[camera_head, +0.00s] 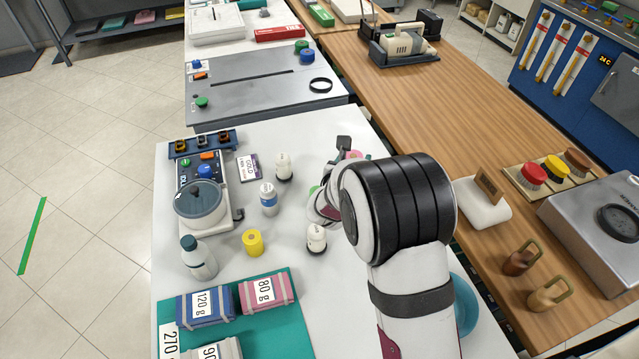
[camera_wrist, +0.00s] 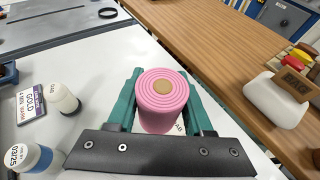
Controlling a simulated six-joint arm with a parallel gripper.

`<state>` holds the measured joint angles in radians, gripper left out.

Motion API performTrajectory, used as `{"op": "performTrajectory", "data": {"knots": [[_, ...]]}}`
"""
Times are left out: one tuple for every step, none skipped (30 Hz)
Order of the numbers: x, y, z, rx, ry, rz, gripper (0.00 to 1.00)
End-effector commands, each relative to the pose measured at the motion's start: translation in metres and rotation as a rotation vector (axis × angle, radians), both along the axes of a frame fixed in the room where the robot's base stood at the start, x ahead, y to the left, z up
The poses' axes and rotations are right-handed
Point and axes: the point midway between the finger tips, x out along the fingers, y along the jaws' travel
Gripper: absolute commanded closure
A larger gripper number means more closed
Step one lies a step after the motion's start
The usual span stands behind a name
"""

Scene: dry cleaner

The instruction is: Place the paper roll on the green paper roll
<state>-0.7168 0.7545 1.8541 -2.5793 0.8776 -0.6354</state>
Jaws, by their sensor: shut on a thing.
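My gripper (camera_wrist: 161,112) is shut on a pink paper roll (camera_wrist: 163,88), with a teal finger on each side of it. The roll's tan core and ringed top face the wrist camera. In the head view only a sliver of the pink roll (camera_head: 355,154) shows past my arm. A small green patch (camera_head: 314,190), perhaps the green paper roll, shows at the left edge of my wrist; the rest is hidden. I cannot tell what lies under the pink roll. A yellow roll (camera_head: 253,243) stands on the white table, apart from my gripper.
White-capped bottles (camera_head: 284,167) (camera_head: 316,238) and a blue-labelled bottle (camera_head: 268,199) stand left of my arm. A scale with a pot (camera_head: 200,204) is farther left. Labelled weight packs (camera_head: 266,291) lie on a green mat (camera_head: 285,329) in front. A wooden counter (camera_head: 400,110) is at right.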

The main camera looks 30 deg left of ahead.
Motion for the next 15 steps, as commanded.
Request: {"op": "performTrajectory", "data": {"knots": [[-0.003, 0.017, -0.011, -0.001, 0.002, 0.004, 1.00], [-0.004, 0.027, -0.017, 0.000, 0.001, 0.003, 1.00], [-0.005, 0.038, -0.025, 0.000, 0.002, 0.002, 1.00], [-0.006, 0.047, -0.029, 0.000, 0.001, 0.003, 1.00], [-0.006, 0.054, -0.034, 0.001, 0.000, 0.002, 1.00], [-0.008, 0.063, -0.039, 0.000, 0.001, 0.001, 1.00], [-0.008, 0.068, -0.042, 0.001, 0.000, 0.000, 1.00], [-0.008, 0.072, -0.044, 0.002, -0.001, -0.002, 1.00], [-0.009, 0.076, -0.047, 0.000, 0.000, -0.001, 1.00], [-0.009, 0.078, -0.050, 0.000, 0.000, -0.002, 1.00], [-0.009, 0.079, -0.054, 0.000, 0.001, -0.003, 1.00], [-0.009, 0.080, -0.064, -0.003, 0.002, -0.003, 1.00], [-0.009, 0.080, -0.071, -0.002, 0.003, -0.004, 1.00], [-0.009, 0.080, -0.076, -0.002, 0.003, -0.005, 1.00], [-0.009, 0.079, -0.083, -0.002, 0.002, -0.005, 1.00]]}}
